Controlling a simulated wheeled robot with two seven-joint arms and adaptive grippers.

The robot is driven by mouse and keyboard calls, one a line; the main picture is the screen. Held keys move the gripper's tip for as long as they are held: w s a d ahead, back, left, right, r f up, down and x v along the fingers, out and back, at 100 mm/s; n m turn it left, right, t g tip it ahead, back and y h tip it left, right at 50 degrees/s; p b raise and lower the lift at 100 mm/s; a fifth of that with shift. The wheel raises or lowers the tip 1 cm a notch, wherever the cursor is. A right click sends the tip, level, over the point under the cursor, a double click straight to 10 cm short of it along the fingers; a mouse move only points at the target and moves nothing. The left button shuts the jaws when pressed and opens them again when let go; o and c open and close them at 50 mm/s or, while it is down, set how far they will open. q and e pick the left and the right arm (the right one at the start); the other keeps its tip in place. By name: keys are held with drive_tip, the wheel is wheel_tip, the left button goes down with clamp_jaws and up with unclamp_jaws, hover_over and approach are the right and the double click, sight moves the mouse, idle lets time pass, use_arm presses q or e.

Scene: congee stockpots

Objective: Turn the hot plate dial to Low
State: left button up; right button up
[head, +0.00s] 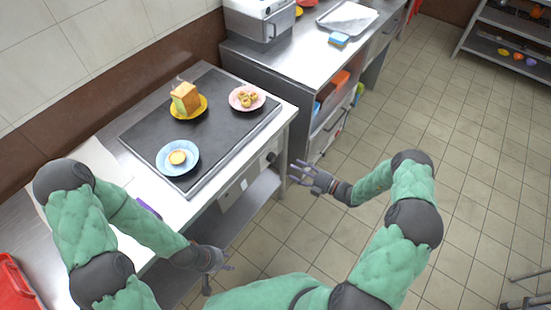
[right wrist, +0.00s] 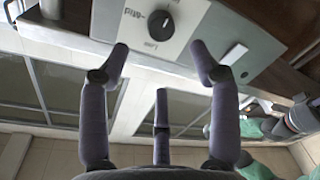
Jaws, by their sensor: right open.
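The hot plate (head: 222,128) is a black slab on the steel counter. Its black round dial (head: 271,157) is on the front panel and shows larger in the right wrist view (right wrist: 160,21), on a pale label with markings around it. One marking looks like "Low"; the dial's pointer is too small to read. My right gripper (head: 297,172) is open and empty, just in front of the panel. In the right wrist view its fingertips (right wrist: 160,60) are spread on either side below the dial, apart from it. My left gripper (head: 222,268) is low in front of the counter, fingers spread, empty.
A yellow plate with bread (head: 186,98), a pink plate with food (head: 247,98) and a blue plate (head: 178,157) with a round item stand on the hot plate. A pale square (right wrist: 235,53) sits beside the dial label. Floor right of the counter is clear.

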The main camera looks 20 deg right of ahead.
sight(274, 159)
drive_tip(key=b+x, duration=0.2)
drive_tip(key=x, duration=0.7)
drive_tip(key=shift+a+f, duration=0.1)
drive_tip(key=c, duration=1.1)
